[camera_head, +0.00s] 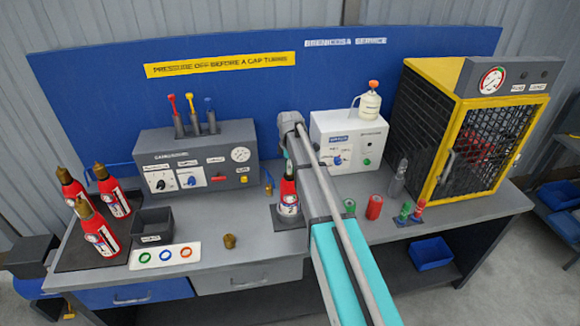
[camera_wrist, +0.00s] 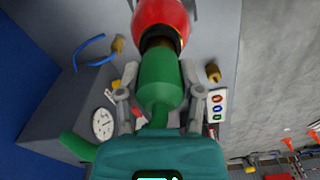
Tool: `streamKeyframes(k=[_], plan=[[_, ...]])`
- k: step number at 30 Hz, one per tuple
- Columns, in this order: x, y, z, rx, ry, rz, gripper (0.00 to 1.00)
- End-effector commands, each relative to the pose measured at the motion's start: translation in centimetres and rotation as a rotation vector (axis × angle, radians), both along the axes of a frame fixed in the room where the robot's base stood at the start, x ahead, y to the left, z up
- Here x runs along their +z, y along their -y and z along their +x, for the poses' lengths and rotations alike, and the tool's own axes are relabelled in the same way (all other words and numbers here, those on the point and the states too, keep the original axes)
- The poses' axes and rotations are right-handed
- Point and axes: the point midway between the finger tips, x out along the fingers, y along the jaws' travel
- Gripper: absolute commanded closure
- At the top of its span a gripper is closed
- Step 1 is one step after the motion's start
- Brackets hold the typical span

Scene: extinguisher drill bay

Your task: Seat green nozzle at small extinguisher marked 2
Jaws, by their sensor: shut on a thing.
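The green nozzle (camera_wrist: 160,85) is between the two fingers of my gripper (camera_wrist: 157,98) in the wrist view, and the gripper is shut on it. Its far end lines up with the dark neck of a red extinguisher (camera_wrist: 165,15); they look touching or nearly so, but I cannot tell how deep the nozzle sits. In the head view this small red extinguisher (camera_head: 288,200) stands upright on a dark pad at the middle of the bench, with a white label too small to read. A bit of green shows above it; my arm hides most of the gripper.
Red extinguishers (camera_head: 101,234) with brass tops stand at left by a grey bin (camera_head: 153,223) and a ring card (camera_head: 165,256). A brass cap (camera_head: 229,241) lies on the bench (camera_head: 250,262). Red (camera_head: 374,207) and green (camera_head: 349,205) cylinders stand right, before a yellow cage (camera_head: 446,150).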

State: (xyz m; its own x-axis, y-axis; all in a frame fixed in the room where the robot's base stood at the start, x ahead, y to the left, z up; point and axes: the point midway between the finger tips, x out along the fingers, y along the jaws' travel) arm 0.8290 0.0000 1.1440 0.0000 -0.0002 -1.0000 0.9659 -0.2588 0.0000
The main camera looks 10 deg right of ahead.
Motion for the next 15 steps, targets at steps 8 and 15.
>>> streamKeyframes(k=[8, 15], plan=[[-0.03, -0.09, 0.0, 0.001, 0.0, 0.0, 1.0], [-0.03, -0.09, 0.0, 0.001, 0.0, 0.0, 0.2]])
